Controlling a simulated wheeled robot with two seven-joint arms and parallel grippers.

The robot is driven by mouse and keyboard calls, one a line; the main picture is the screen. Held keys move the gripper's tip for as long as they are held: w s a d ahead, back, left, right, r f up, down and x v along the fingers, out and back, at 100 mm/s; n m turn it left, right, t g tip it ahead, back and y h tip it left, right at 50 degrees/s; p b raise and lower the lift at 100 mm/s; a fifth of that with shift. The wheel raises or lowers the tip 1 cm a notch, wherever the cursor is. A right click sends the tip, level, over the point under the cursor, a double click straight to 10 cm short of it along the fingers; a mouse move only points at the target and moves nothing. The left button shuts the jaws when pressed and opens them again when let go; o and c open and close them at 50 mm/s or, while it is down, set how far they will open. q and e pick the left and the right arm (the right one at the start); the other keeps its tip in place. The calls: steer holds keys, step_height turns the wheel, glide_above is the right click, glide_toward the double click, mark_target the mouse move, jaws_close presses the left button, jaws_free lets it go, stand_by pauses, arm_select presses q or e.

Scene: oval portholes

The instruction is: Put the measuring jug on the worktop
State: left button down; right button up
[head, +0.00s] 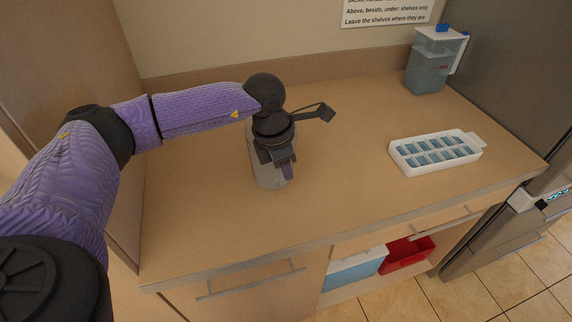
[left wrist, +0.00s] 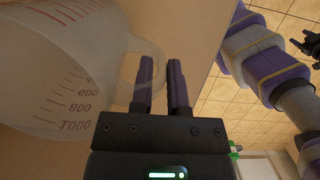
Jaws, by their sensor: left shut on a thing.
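The measuring jug (head: 266,172) is a clear, whitish vessel upright at the middle left of the worktop (head: 335,185). Its base appears to be at the worktop surface, but I cannot tell whether it touches or hangs just above. In the left wrist view the jug (left wrist: 65,60) fills the left side, with red scale marks and numbers. My left gripper (head: 284,165) is at the jug's near side. In the left wrist view its dark fingers (left wrist: 162,85) are shut on the jug's handle. A dark part at that view's right edge may be my right gripper (left wrist: 307,45); its jaws are unclear.
A white ice cube tray (head: 436,153) lies on the right of the worktop. A red bin (head: 408,256) and a blue-white container (head: 354,270) are on the shelf below. The back middle is clear.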

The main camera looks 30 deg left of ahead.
arm_select(q)
steer(key=shift+f, duration=0.15)
steer(key=c, duration=0.6)
jaws_free()
steer(key=shift+r, duration=0.45)
steer(key=p+v, duration=0.5)
steer(key=v, duration=0.2)
steer(key=shift+p, duration=0.3)
